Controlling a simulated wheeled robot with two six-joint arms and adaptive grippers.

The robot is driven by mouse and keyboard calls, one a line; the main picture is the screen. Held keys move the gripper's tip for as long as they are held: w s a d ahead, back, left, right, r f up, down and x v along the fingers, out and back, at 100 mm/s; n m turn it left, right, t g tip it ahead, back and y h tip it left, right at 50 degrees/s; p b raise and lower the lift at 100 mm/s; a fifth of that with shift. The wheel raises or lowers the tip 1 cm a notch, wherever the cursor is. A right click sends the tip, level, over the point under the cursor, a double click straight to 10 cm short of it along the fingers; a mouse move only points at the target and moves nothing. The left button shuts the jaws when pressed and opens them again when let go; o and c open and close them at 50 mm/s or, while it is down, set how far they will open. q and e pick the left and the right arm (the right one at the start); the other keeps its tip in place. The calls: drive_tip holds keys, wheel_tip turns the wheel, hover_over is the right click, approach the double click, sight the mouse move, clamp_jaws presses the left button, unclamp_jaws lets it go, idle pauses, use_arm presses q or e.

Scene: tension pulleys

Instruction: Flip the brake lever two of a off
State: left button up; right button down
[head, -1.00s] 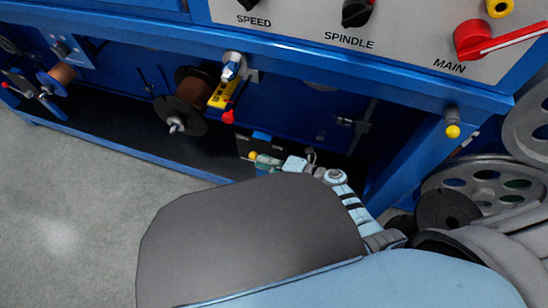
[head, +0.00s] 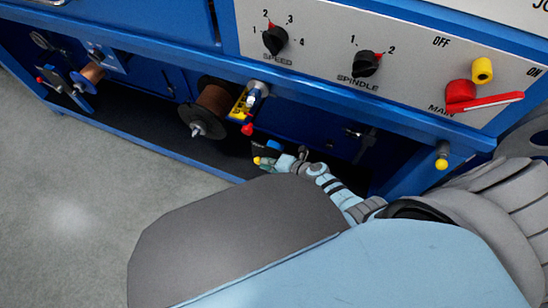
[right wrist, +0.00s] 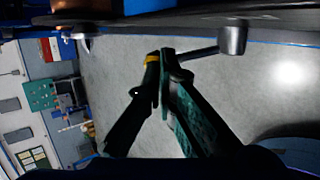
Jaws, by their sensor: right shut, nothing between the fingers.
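My right gripper (head: 272,163) is low under the blue machine's front beam, partly hidden by my own forearm in the head view. In the right wrist view its two dark green fingers (right wrist: 161,72) are closed together with nothing held. A lever with a dark bar (right wrist: 198,51) and a yellow end (right wrist: 152,59) lies at the fingertips; I cannot tell whether they touch. The yellow end also shows in the head view (head: 257,160), beside a dark box (head: 263,148). I cannot tell which lever is brake lever two. My left gripper is out of view.
A red-tipped lever (head: 247,129) hangs by a yellow bracket (head: 238,104), right of a copper wire spool (head: 213,103). The panel above carries a speed knob (head: 275,40), a spindle knob (head: 366,63) and a red main switch (head: 462,96). Open floor (head: 80,210) lies left.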

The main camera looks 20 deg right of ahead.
drive_tip(key=shift+a, duration=0.2)
drive_tip(key=r+p+v, duration=0.1)
drive_tip(key=p+v, duration=0.8)
drive_tip(key=v, duration=0.5)
drive_tip(key=shift+w, duration=0.25)
drive_tip(key=shift+a, duration=0.15)
